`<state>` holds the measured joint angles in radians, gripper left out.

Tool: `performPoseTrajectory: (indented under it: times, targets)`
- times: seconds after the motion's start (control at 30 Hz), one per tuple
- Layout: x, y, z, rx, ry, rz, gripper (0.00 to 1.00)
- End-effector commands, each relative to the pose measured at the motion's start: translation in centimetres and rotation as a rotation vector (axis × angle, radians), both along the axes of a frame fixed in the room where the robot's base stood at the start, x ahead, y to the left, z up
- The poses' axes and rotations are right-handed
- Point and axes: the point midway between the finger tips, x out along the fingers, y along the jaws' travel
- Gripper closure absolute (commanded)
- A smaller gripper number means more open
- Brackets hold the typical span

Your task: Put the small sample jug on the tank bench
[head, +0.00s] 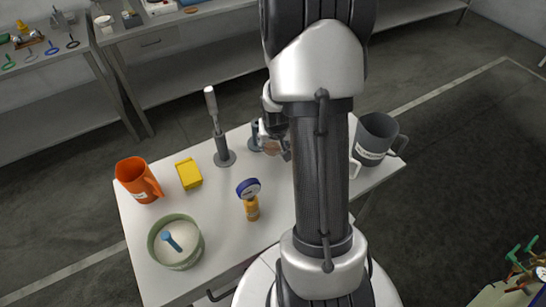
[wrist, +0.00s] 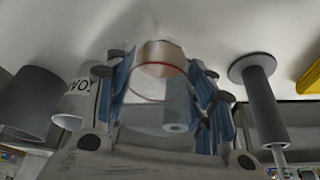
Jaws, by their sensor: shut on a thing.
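My gripper (wrist: 160,110) is shut on a clear vessel (wrist: 158,68) with a red line round it and a brownish band, seemingly the small sample jug. In the head view my gripper (head: 283,140) is low over the white table (head: 215,205), mostly hidden by my arm; only a bit of the vessel (head: 269,146) shows. The wrist view is upside down, with the tabletop at the top. The vessel is close to the tabletop; I cannot tell if it touches. I cannot tell which surface is the tank bench.
A grey jug (head: 374,135) and white labelled jug (wrist: 76,102) stand right. Benches (head: 180,80) line the back.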

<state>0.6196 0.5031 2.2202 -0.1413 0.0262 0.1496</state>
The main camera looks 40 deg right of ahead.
Motion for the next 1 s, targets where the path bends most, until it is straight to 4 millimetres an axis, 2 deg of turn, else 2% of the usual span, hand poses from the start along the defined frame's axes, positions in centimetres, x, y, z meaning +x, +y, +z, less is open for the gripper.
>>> performPoseTrajectory:
  times: [0.17,0.43,0.87,0.9,1.0]
  targets:
    - [0.0,0.0,-1.0,-0.001,-0.001,0.000,0.74]
    - [0.0,0.0,-4.4,-0.001,-0.001,0.000,0.74]
    - [0.0,0.0,-4.8,-0.001,-0.001,0.000,0.74]
    - [0.0,0.0,-4.8,-0.001,-0.001,0.000,0.49]
    - [0.0,0.0,-4.7,-0.001,-0.001,0.000,0.42]
